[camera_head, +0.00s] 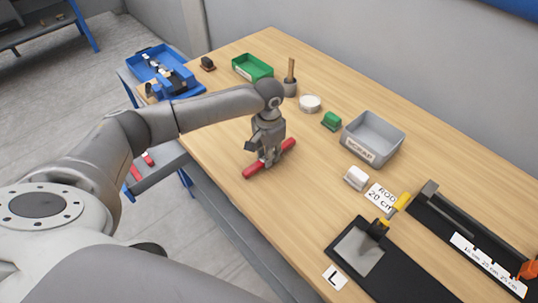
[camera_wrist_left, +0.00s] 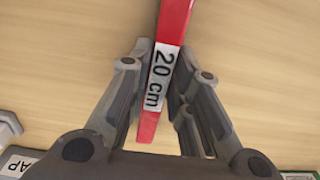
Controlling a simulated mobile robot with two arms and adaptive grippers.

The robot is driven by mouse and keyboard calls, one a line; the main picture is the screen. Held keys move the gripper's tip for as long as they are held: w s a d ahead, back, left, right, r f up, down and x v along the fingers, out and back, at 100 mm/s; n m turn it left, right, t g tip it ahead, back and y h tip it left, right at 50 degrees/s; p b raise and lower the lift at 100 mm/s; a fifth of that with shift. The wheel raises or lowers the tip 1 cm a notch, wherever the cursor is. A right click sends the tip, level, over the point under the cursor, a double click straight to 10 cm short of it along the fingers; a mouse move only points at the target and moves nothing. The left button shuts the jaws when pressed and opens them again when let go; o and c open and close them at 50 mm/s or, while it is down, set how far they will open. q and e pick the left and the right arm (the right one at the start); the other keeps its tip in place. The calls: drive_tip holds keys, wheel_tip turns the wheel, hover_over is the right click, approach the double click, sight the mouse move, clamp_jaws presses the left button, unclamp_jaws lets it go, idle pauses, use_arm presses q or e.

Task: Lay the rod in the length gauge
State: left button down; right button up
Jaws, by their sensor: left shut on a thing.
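A red rod (camera_head: 254,170) is in the jaws of my left gripper (camera_head: 268,161), at or just above the wooden table. In the left wrist view the rod (camera_wrist_left: 172,25) runs between the two fingers of the left gripper (camera_wrist_left: 161,85). Its white label reads "20 cm". The length gauge (camera_head: 463,235) is a long black fixture at the right, with a white scale strip, a grey rail and an orange piece at its right end. My left gripper is well to the left of the gauge. My right gripper is not in view.
A grey bin marked SCRAP (camera_head: 372,140), a white block (camera_head: 356,178) and a "ROD 20 cm" card (camera_head: 381,197) lie between rod and gauge. A black fixture with a grey plate (camera_head: 360,250) stands in front. Green tray (camera_head: 252,67) and blue tray (camera_head: 160,65) are farther back.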

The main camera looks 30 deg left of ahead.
use_arm(q)
wheel_tip(320, 180, up, 3)
drive_tip(key=shift+w+f+b, duration=0.1)
drive_tip(key=shift+b, duration=0.6)
drive_tip(key=s+r, duration=0.1)
drive_tip(key=s+a+r, duration=0.1)
drive_tip(key=r, duration=0.1)
drive_tip(key=s+r, duration=0.2)
drive_tip(key=shift+a+b, duration=0.3)
drive_tip(key=shift+a, duration=0.05)
drive_tip(key=s+a+r+b, duration=0.1)
drive_tip(key=s+a+r, duration=0.2)
drive_tip(key=s, duration=0.6)
wheel_tip(320, 180, up, 2)
drive_tip(key=shift+a+b, duration=0.2)
drive_tip(key=shift+b, duration=0.15)
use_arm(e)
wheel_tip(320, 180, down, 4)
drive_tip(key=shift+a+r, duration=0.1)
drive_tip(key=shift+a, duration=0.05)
use_arm(q)
drive_tip(key=shift+s+d, duration=0.1)
drive_tip(key=s+d+f+n, duration=0.1)
drive_tip(key=s+d+n, duration=0.1)
drive_tip(key=d, duration=1)
drive_tip(key=shift+d+f+n, duration=0.15)
drive_tip(key=shift+d+n, duration=0.1)
drive_tip(key=shift+n, duration=0.65)
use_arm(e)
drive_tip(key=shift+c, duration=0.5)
